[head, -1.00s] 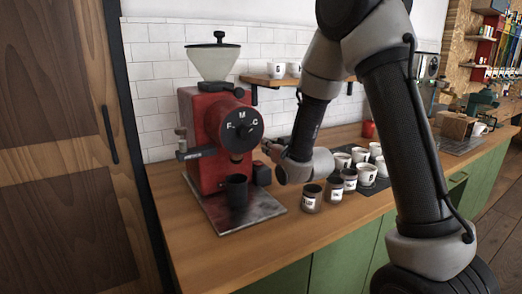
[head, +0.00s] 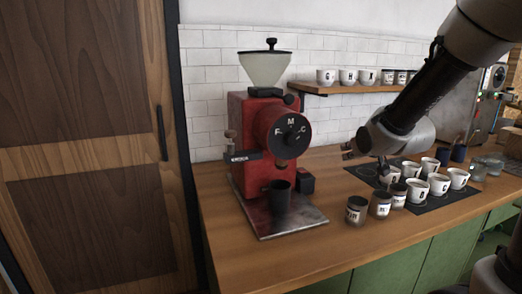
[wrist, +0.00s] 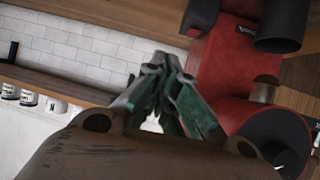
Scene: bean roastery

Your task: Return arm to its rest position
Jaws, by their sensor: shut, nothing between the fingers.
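My gripper (head: 350,149) is above the counter, to the right of the red grinder (head: 252,143), with clear space between them. In the wrist view my gripper (wrist: 160,92) has its fingers together with nothing held. The red grinder fills the right of the wrist view (wrist: 235,70), seen tilted. My arm comes in from the upper right in the head view.
A dark cup (head: 279,199) stands on the grinder's tray (head: 297,226). Several small jars (head: 356,211) and white cups (head: 439,184) stand right, the cups on dark mats. A shelf (head: 335,88) with cups hangs behind. The front left counter (head: 226,256) is clear.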

